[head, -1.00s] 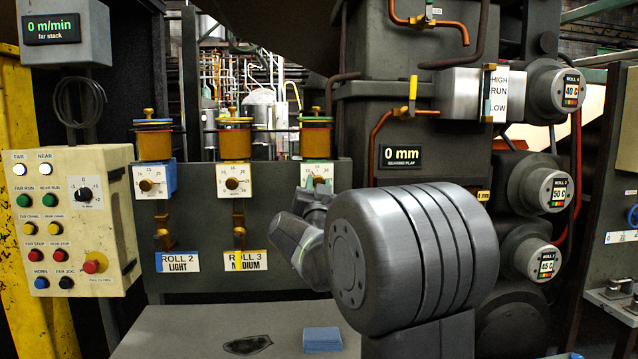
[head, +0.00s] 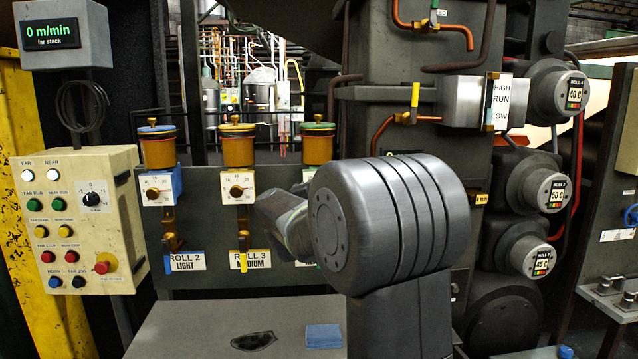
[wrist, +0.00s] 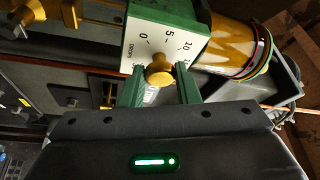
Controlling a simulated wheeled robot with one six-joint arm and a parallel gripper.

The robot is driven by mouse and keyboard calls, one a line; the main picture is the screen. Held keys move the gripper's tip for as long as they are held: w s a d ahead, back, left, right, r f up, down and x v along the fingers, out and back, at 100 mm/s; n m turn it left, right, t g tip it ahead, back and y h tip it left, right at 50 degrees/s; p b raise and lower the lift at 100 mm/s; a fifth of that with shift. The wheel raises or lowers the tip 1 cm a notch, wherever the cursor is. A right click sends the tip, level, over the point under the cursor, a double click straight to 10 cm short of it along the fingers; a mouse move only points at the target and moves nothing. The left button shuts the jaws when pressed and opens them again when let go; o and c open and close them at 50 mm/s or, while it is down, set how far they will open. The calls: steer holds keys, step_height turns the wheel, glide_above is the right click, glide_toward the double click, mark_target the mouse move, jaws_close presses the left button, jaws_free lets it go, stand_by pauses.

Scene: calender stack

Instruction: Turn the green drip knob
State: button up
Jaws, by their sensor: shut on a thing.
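The green drip knob is a small brass knob (wrist: 159,70) on a white dial face marked 0, 5, 10 and more, set on a green block (wrist: 178,12). In the wrist view my gripper (wrist: 161,78) has its two green fingers on either side of the knob, shut on it. The knob's exact pointing is hard to read. In the head view the green-lidded oil cup (head: 318,143) stands above my arm, which hides its dial, the knob and my fingers.
The Roll 3 oiler dial (head: 237,187) and the Roll 2 oiler dial (head: 155,187) are close by on the left. A button panel (head: 84,220) stands further left. A blue block (head: 323,336) lies on the grey ledge (head: 190,325) below.

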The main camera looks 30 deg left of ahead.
steer(key=shift+r+m+g+p, duration=0.1)
steer(key=shift+m+g+p, duration=0.7)
steer(key=shift+m+p, duration=1.15)
steer(key=shift+r+m+g+p, duration=0.1)
steer(key=shift+m+g+p, duration=0.7)
steer(key=shift+m+p, duration=1.15)
steer(key=shift+r+m+g+p, duration=0.1)
steer(key=shift+m+g+p, duration=0.7)
steer(key=shift+m+p, duration=1.1)
steer(key=o, duration=1)
steer(key=shift+c, duration=0.2)
steer(key=v, duration=1.3)
steer(key=shift+s+d+p, duration=0.2)
steer(key=shift+s+p, duration=0.15)
